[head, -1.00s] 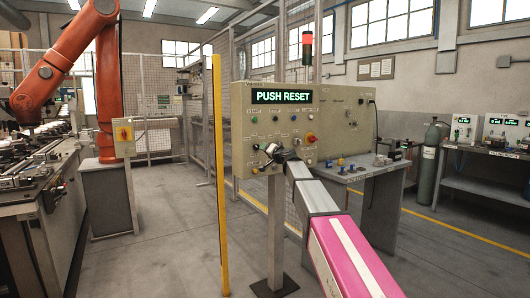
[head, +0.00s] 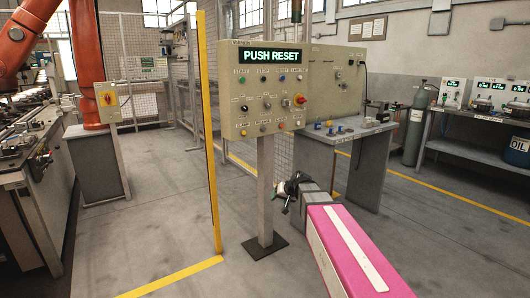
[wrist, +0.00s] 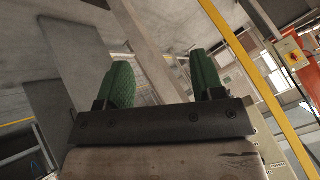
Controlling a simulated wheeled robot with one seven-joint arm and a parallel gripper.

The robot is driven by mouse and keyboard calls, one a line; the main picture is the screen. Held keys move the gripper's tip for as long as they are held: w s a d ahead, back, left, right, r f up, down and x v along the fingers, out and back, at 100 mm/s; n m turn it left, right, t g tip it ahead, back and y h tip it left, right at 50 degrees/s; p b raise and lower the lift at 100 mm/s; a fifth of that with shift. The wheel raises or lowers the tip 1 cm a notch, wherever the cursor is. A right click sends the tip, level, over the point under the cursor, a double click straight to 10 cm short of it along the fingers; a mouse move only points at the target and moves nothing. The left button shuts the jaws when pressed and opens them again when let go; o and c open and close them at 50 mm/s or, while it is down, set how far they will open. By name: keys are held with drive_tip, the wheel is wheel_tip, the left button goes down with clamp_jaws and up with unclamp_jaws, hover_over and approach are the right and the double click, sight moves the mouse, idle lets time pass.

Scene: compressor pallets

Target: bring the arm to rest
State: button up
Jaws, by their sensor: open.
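My gripper (wrist: 160,85) shows in the wrist view as two green fingers spread apart with nothing between them. In the head view my gripper (head: 282,190) is small and dark at the end of my pink and grey arm (head: 350,255). It is below the control panel (head: 262,92) and to the right of the panel's post, apart from the panel face. The panel's screen reads "PUSH RESET". The fingertips are too small to make out in the head view.
A yellow post (head: 208,130) stands left of the panel, with a yellow floor line at its foot. A grey table (head: 365,150) with small parts is behind my arm. An orange robot arm (head: 85,60) and a workbench (head: 35,190) are at left. The floor between is clear.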

drive_tip(key=s+d+f+g+h, duration=0.1)
drive_tip(key=s+d+f+g, duration=0.1)
drive_tip(key=s+d+f, duration=0.2)
drive_tip(key=s+d+f+g+h, duration=0.2)
drive_tip(key=s+d+f, duration=0.2)
drive_tip(key=s, duration=0.7)
drive_tip(key=s+d+f+g+h, duration=0.2)
drive_tip(key=s+d+f, duration=0.2)
drive_tip(key=s+f, duration=0.2)
drive_tip(key=shift+s+d, duration=0.15)
drive_tip(key=shift+s, duration=1.1)
drive_tip(key=shift+w, duration=0.1)
